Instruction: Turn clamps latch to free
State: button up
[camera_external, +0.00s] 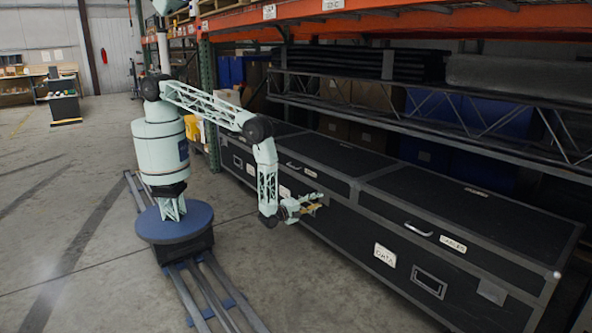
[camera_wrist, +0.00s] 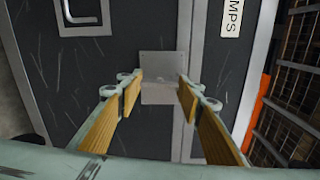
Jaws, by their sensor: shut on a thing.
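The clamps case (camera_external: 330,155) is a black trunk with grey edging on the lower shelf level. In the wrist view, its lid label (camera_wrist: 232,18) shows only the letters "MPS". The clamps latch (camera_wrist: 163,75) is a grey metal plate across the grey seam between lid and front wall. My gripper (camera_wrist: 161,92) has its wood-padded fingers on either side of the latch and is shut on it. In the external view, my gripper (camera_external: 314,204) is at the case's front, and the latch is hidden there behind it.
A second black case (camera_external: 480,215) labelled "CABLES" stands to the right, with its own handle and latch. A metal handle (camera_wrist: 82,12) is on the clamps case's front. An orange-beamed rack (camera_external: 350,20) with a trussed shelf overhangs the cases.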

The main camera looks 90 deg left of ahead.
jog(key=shift+n, duration=0.7)
jog(key=o, duration=0.9)
jog(key=shift+s, duration=0.1)
jog(key=shift+v, duration=5.9)
jog(key=shift+r, duration=0.1)
